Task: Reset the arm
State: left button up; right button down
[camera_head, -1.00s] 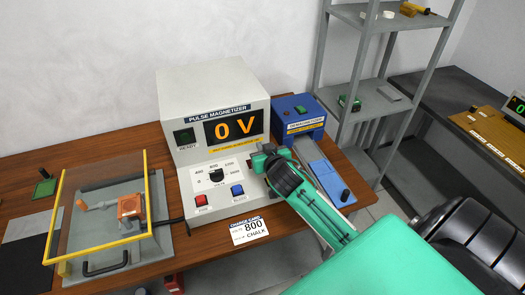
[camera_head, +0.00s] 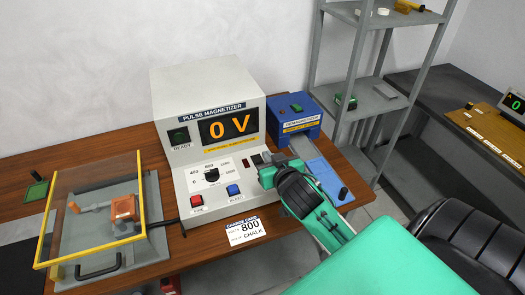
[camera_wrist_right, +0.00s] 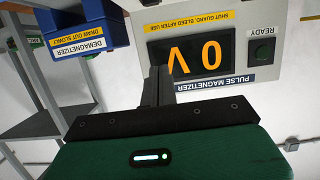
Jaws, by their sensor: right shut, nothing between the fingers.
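My right arm, green and black, comes in from the lower right in the head view. Its gripper (camera_head: 266,176) is shut and empty, in front of the right part of the pulse magnetizer's panel. The right wrist view shows the closed dark fingers (camera_wrist_right: 159,86) against the magnetizer, which appears upside down there. The pulse magnetizer (camera_head: 205,90) is a pale box; its display (camera_head: 229,126) reads 0 V. My arm hides part of the panel's right edge and part of the blue demagnetizer (camera_head: 305,105). My left gripper is not in view.
A yellow-framed clear guard (camera_head: 142,195) stands over a grey fixture with an orange block (camera_head: 124,207) at the left. A grey shelf (camera_head: 395,102) stands behind at the right.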

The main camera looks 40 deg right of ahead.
jog(key=s+a+f+g, duration=0.1)
jog(key=s+f, duration=0.2)
jog(key=s+a+f+n+g, duration=0.1)
jog(key=s+a+f+g, duration=0.1)
jog(key=s+f, duration=0.1)
jog(key=s+a+f+g+y, duration=0.1)
jog(key=s+a+f+g, duration=0.1)
jog(key=s+f, duration=0.1)
jog(key=shift+s+f+n, duration=0.4)
jog(key=shift+s, duration=0.2)
jog(key=s+a+f+n+g+y, duration=0.1)
jog(key=s+a+f+g, duration=0.2)
jog(key=s, duration=0.4)
jog(key=s+a+f+n+g+y, duration=0.1)
jog(key=s+a+f+n+g, duration=0.15)
jog(key=s, duration=0.35)
notch_tip(320, 180, down, 29)
jog(key=g, duration=0.2)
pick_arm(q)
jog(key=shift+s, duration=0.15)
pick_arm(e)
jog(key=s+d+f, duration=0.2)
jog(key=s+f, duration=1.8)
jog(key=f, duration=0.1)
jog(key=shift+d+g, duration=0.35)
jog(key=shift+d, duration=0.05)
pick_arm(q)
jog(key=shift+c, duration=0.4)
pick_arm(e)
jog(key=shift+f, duration=0.1)
